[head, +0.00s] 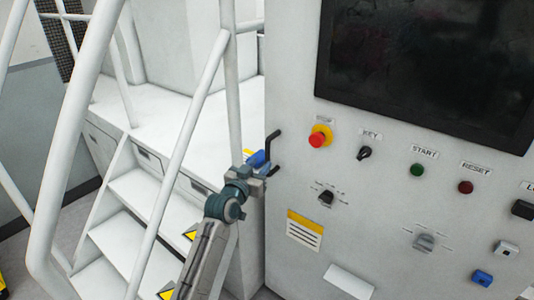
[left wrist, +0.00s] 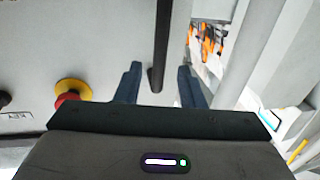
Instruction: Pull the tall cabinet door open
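The tall cabinet door (head: 300,185) is a pale grey front and looks closed. Its black bar handle (head: 274,138) is near the left edge, partly hidden by my left gripper. My left gripper (head: 262,160) is at the handle, its arm rising from below. In the left wrist view the two dark fingers (left wrist: 158,88) stand apart, and the black handle (left wrist: 162,45) shows between them with gaps on both sides. Whether it is fully within the fingers' depth I cannot tell. My right gripper is in neither view.
A dark screen (head: 425,65) is set in the cabinet front. Below it are a red stop button (head: 318,138), a key switch (head: 364,153) and several other knobs and buttons. White stairs (head: 140,195) with tubular railings (head: 180,150) stand close on the left.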

